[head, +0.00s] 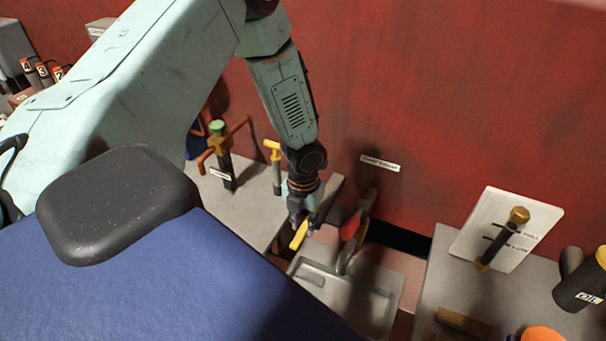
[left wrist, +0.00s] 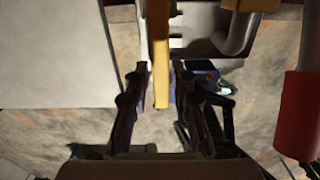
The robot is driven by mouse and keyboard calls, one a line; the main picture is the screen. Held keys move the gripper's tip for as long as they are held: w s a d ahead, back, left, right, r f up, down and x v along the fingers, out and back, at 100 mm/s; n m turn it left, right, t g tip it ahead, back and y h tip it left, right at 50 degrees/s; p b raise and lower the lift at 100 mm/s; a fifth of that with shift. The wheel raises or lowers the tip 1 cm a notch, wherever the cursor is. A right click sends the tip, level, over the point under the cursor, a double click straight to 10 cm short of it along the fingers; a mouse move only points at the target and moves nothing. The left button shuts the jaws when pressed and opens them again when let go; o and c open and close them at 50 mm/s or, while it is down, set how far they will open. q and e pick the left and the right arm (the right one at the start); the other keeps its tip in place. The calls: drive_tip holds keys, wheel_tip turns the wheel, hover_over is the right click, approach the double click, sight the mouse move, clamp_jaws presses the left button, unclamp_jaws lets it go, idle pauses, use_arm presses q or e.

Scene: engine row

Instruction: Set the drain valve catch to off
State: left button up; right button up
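A yellow lever (head: 299,236) stands over the near edge of a grey sink-like tray; I take it to be the drain valve catch, but no readable label confirms this. My left gripper (head: 304,216) is directly above and around it in the head view. In the left wrist view the yellow bar (left wrist: 160,60) runs between the two fingertips of my left gripper (left wrist: 161,70). The fingers are apart, with a narrow gap visible on each side of the bar. The lever's pivot is hidden. My right gripper is not in view.
A bent pipe with a red grip (head: 350,228) stands just right of my left gripper, over the grey tray (head: 376,308). A yellow T-handle (head: 272,152) and a green-topped valve (head: 217,128) stand to the left. A lever on a white panel (head: 475,222) and an oil can (head: 580,290) are right.

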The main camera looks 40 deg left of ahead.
sight(303, 229)
use_arm(q)
drive_tip(key=o, duration=0.3)
drive_tip(key=shift+s+f, duration=0.1)
drive_tip(key=shift+s, duration=0.15)
drive_tip(key=shift+w+r, duration=0.1)
drive_tip(key=shift+r, duration=0.3)
wheel_tip(303, 229, up, 11)
idle(0.5)
